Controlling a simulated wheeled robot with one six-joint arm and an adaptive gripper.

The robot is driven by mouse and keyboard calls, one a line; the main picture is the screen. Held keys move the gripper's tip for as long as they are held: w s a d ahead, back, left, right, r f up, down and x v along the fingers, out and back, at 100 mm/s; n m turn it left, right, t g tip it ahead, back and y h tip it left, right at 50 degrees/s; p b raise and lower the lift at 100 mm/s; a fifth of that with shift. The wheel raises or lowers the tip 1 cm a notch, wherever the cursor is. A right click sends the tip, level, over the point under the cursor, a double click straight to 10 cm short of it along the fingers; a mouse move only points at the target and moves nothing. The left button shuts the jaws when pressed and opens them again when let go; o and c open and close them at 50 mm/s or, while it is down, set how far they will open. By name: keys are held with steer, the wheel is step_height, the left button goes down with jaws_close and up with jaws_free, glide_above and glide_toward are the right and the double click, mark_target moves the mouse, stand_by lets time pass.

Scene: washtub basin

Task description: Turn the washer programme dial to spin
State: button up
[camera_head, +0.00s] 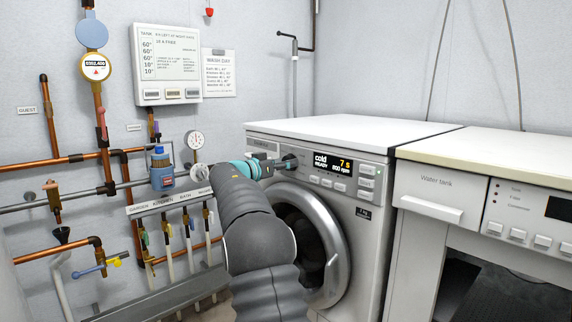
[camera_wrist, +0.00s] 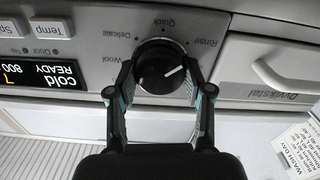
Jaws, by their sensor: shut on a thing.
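The black programme dial (camera_wrist: 158,72) sits on the washer's front panel, with a white mark on its face pointing right and slightly up in the wrist view. Labels Wool, Delicate, Quick and Rinse curve around it; that view is upside down. No spin label is readable, and the fingers cover part of the ring. My gripper (camera_wrist: 160,80) is shut on the dial, one finger on each side. In the head view, my gripper (camera_head: 276,163) reaches the dial (camera_head: 290,161) at the panel's left. The washer display (camera_head: 333,163) reads cold, READY, 7 s, 800 rpm.
The washer door (camera_head: 310,240) lies below the panel, partly behind my arm. Copper pipes and valves (camera_head: 100,160) fill the left wall. A second appliance (camera_head: 440,195) stands at the right.

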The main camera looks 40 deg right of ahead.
steer(key=m, duration=0.4)
steer(key=shift+a+f+m, duration=0.1)
steer(key=shift+m, duration=1.8)
steer(key=o, duration=1.2)
steer(key=shift+c, duration=0.2)
steer(key=shift+s, duration=0.1)
steer(key=a, duration=1.2)
steer(key=shift+s, duration=0.45)
